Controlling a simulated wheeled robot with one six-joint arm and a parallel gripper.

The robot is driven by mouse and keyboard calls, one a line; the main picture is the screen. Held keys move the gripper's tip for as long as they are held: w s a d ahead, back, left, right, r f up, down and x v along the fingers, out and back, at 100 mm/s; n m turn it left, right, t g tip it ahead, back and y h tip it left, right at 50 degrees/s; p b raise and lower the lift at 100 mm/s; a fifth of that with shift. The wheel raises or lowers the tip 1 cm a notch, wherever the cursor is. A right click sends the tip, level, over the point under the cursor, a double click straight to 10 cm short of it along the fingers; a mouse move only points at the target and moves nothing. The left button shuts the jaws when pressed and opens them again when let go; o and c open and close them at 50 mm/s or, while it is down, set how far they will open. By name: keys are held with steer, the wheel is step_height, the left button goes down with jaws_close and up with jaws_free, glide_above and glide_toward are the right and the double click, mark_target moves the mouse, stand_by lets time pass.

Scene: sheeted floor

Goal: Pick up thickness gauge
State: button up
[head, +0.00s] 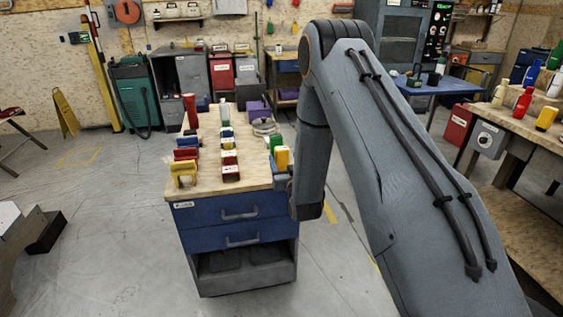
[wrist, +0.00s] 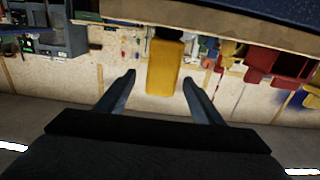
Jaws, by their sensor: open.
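A yellow block-like item (wrist: 163,66) with a dark end stands between my fingers in the upside-down wrist view; I cannot tell for sure whether it is the thickness gauge. It appears to match the yellow item (head: 282,157) at the right front of the wooden cabinet top in the head view. My gripper (wrist: 158,80) is open, its two fingers apart on either side of the yellow item, with gaps visible. In the head view my gripper (head: 283,181) is partly hidden by my arm, at the cabinet's right front corner.
The blue-drawered cabinet (head: 236,207) carries several other items in rows, including a yellow-and-red item (head: 183,171) at the left front and a green item (head: 276,142) close behind the yellow one. A workbench (head: 526,134) with bottles stands at the right. The left floor is mostly clear.

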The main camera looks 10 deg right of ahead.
mark_target(279, 148)
steer(key=w+p, duration=0.1)
steer(key=w, duration=0.6)
steer(key=shift+w+a+r, duration=0.1)
steer(key=shift+w+a, duration=0.05)
steer(key=shift+w, duration=0.15)
steer(key=c, duration=1.2)
steer(key=shift+r, duration=0.1)
